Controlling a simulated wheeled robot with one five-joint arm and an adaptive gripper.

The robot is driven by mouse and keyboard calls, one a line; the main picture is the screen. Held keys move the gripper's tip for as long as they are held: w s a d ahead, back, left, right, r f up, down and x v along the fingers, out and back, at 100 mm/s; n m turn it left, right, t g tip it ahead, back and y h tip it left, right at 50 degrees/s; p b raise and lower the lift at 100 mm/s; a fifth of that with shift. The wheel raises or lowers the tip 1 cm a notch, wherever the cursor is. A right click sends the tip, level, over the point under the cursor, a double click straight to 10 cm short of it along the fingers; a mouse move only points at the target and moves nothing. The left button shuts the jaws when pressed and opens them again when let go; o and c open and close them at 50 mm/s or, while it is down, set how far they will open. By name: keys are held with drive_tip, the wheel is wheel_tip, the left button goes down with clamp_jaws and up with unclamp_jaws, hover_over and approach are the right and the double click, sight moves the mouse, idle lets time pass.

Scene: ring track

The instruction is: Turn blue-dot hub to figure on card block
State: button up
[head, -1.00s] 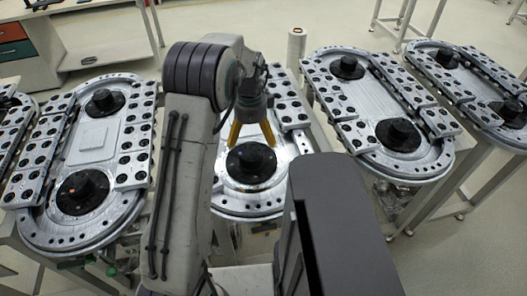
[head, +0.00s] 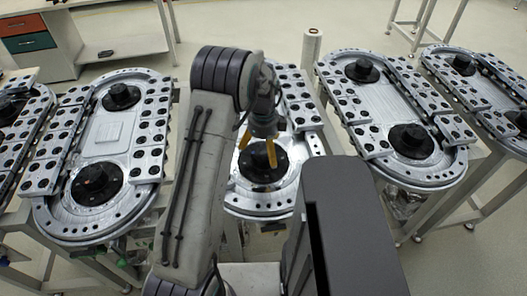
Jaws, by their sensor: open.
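My gripper (head: 258,152) has yellow fingers pointing down. It is open, just above the black hub (head: 262,172) at the near end of the middle ring track (head: 262,205). I cannot tell whether the fingers touch the hub. No blue dot can be made out on any hub. The left track (head: 72,220) has a near hub (head: 97,183) and a far hub (head: 121,97). A pale square piece (head: 108,132) lies between them; no figure is readable on it, and I cannot tell whether it is the card block. My arm hides much of the middle track.
The right track (head: 385,90) has two black hubs, and further tracks stand at both edges. Rows of perforated blocks line the tracks. A white roll (head: 312,45) stands behind the middle track. A cabinet (head: 35,45) is at the back left. Open floor lies behind.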

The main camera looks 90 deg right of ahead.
drive_tip(key=shift+f, duration=1.05)
drive_tip(key=c, duration=1.2)
